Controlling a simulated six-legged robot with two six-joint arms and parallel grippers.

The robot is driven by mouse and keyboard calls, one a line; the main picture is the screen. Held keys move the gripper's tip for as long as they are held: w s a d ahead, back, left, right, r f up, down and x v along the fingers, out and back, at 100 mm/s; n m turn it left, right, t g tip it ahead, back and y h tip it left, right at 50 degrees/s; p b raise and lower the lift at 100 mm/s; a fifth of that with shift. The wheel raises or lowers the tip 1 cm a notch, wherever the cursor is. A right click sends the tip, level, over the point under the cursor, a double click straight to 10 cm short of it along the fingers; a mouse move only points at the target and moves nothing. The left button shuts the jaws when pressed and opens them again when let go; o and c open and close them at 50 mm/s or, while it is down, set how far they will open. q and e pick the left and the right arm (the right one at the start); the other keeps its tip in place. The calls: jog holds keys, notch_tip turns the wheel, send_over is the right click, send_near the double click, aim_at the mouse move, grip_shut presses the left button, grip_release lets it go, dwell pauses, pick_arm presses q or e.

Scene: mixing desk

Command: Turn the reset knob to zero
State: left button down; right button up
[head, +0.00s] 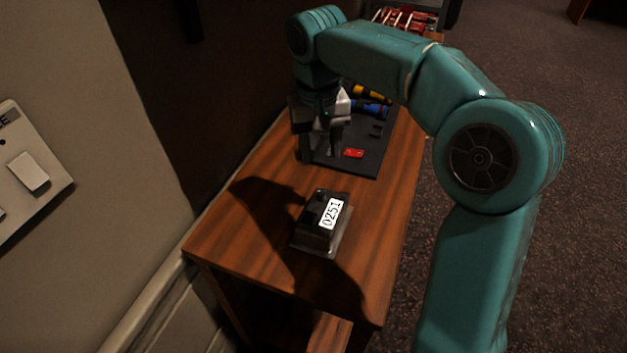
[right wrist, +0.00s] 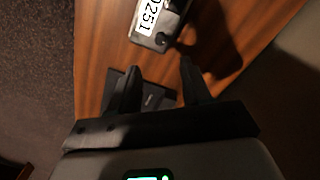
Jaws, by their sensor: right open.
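A small black counter (head: 312,238) with a white display reading 0251 stands on the wooden desk near its front end. It also shows at the top of the right wrist view (right wrist: 152,40), where a small dark round part, possibly the reset knob (right wrist: 161,38), sits on its near end. My right gripper (head: 320,154) points down over the desk, behind the counter and apart from it. In the right wrist view its two fingers (right wrist: 158,75) are spread with nothing between them. My left gripper is in neither view.
A dark mat (head: 368,165) behind the counter holds a red piece (head: 353,153) and blue (head: 370,109) and yellow (head: 372,93) tools. A wall borders the desk (head: 225,240) on the left. Bare wood surrounds the counter. A wall plate with switches (head: 28,172) is at far left.

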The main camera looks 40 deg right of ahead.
aim_at(321, 192)
jog(key=f+b, duration=0.1)
jog(key=f, duration=0.4)
jog(key=f+b, duration=0.1)
jog(key=f, duration=0.5)
jog(key=shift+s+d+f, duration=0.1)
jog(key=shift+s+d, duration=0.05)
jog(key=shift+d, duration=0.05)
jog(key=shift+f, duration=0.3)
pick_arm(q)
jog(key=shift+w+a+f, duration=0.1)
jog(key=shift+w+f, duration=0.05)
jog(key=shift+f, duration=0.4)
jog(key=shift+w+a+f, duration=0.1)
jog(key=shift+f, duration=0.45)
pick_arm(e)
jog(key=shift+r, duration=0.1)
grip_shut()
